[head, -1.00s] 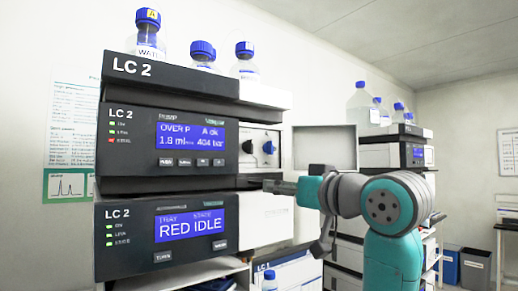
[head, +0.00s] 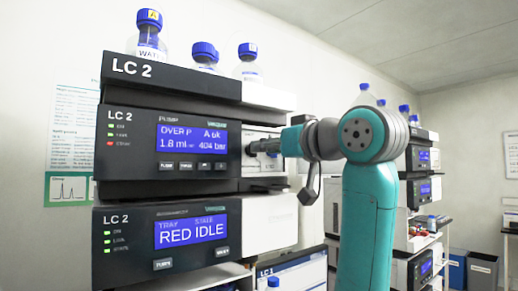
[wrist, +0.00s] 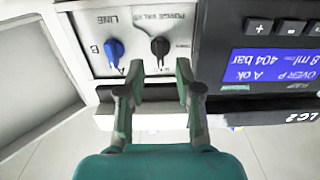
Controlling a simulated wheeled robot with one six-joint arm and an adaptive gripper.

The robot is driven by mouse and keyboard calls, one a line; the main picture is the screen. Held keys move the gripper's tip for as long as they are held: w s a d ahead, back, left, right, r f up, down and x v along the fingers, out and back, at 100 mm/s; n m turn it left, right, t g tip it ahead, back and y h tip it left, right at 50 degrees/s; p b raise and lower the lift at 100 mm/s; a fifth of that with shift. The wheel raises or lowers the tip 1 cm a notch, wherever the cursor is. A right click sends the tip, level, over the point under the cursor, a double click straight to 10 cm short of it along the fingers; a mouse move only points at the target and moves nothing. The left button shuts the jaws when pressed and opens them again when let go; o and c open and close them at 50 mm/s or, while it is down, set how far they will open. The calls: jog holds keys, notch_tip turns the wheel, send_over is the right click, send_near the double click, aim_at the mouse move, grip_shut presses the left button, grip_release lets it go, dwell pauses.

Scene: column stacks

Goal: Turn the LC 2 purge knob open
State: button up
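The LC 2 pump (head: 130,150) shows "OVER P", "A ok", 1.8 ml and 404 bar in the head view. In the wrist view, which is upside down, the black purge valve knob (wrist: 160,47) sits on a pale panel. A blue line knob (wrist: 114,49) marked A and B is beside it, to the left. My gripper (wrist: 159,70) is open and empty, its fingertips pointing at the panel with the purge knob between and just beyond them. I cannot tell whether they touch it. In the head view my gripper (head: 254,147) hides the knobs.
A grey panel (wrist: 35,62) stands out beside the knobs in the wrist view. Capped bottles (head: 148,37) stand on top of the stack. The LC 2 tray module (head: 150,238), reading "RED IDLE", is below the pump. A second instrument stack (head: 420,160) stands to the right.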

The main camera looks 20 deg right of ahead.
jog(key=shift+x, duration=1.7)
grip_shut()
